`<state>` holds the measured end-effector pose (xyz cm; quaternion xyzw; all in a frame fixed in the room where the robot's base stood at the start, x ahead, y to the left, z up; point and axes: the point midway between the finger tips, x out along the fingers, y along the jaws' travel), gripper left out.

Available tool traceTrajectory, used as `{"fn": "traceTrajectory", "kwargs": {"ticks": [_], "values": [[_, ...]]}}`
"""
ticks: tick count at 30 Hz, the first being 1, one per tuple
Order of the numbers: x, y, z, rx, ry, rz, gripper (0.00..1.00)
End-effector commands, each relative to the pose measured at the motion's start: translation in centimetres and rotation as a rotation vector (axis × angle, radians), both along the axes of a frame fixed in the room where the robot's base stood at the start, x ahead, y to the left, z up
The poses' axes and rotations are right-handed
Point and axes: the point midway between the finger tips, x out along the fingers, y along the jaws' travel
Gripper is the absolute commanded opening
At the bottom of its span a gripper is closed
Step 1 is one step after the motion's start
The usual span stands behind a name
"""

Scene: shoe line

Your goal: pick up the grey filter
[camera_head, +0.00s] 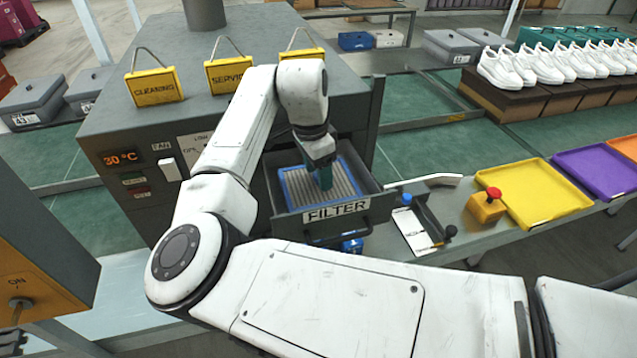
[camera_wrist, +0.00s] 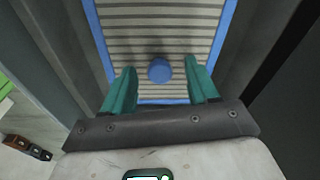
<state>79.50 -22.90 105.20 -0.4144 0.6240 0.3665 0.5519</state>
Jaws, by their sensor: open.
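The grey filter (camera_head: 345,181) has pleated grey slats and a blue frame. It lies in the open drawer labelled FILTER (camera_head: 336,211) at the front of the grey machine. In the wrist view the filter (camera_wrist: 160,36) fills the upper middle, with a round blue knob (camera_wrist: 160,69) on it. My gripper (camera_head: 325,184) reaches down into the drawer over the filter. In the wrist view my gripper's two green fingers (camera_wrist: 160,80) stand apart, one on each side of the knob, with gaps between. Whether the fingertips touch the filter cannot be told.
Drawer walls surround the gripper closely. Yellow signs (camera_head: 154,87) stand on the machine (camera_head: 110,115). Right of the drawer are a clipboard-like holder (camera_head: 415,232), a red-topped yellow button box (camera_head: 487,206), and yellow (camera_head: 533,192) and purple (camera_head: 597,173) trays. White shoes (camera_head: 505,68) stand farther back.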

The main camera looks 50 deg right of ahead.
Motion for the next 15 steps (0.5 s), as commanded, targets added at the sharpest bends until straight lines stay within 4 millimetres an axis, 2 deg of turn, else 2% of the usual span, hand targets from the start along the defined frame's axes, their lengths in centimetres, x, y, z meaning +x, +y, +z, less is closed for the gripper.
{"fn": "traceTrajectory", "kwargs": {"ticks": [5,15], "values": [[0.01,0.02,-0.01,0.0,0.0,0.0,0.57],[0.01,0.02,0.02,0.001,0.0,0.0,0.25]]}}
